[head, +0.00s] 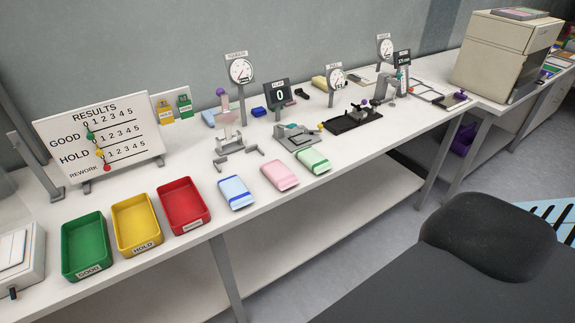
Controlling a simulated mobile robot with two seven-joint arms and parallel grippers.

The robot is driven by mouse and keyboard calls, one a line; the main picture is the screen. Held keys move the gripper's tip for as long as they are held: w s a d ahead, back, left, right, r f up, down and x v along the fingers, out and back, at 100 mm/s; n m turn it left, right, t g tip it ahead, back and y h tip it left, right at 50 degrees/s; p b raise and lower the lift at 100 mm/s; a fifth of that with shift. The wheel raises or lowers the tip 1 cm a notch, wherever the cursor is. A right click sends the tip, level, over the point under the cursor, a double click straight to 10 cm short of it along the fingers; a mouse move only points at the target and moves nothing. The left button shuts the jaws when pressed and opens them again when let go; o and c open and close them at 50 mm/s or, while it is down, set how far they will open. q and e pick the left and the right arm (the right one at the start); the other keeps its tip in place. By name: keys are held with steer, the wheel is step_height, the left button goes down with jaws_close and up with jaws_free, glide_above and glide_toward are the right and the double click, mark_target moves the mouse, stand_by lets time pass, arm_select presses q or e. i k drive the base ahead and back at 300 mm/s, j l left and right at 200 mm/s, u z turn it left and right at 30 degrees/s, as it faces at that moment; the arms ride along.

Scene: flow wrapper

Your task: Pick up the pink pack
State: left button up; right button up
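The pink pack (279,175) lies flat on the white bench near its front edge. It is between a blue and white pack (236,192) on its left and a green pack (314,161) on its right, with gaps between them. Nothing covers it. Neither of my grippers shows in the head view.
Green (65,248), yellow (116,230) and red (165,208) trays stand left of the packs. A grey fixture (297,137) and a clamp stand (229,132) sit behind them. A results board (98,139) stands at the back left. The bench front edge is close to the packs.

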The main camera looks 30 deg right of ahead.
mark_target(282, 177)
steer(key=i+l, duration=0.1)
steer(key=l, duration=0.35)
steer(key=i+l, duration=0.15)
steer(key=l, duration=0.3)
steer(key=i+l, duration=0.1)
steer(key=l, duration=0.35)
steer(key=i+l, duration=0.1)
steer(key=l, duration=0.35)
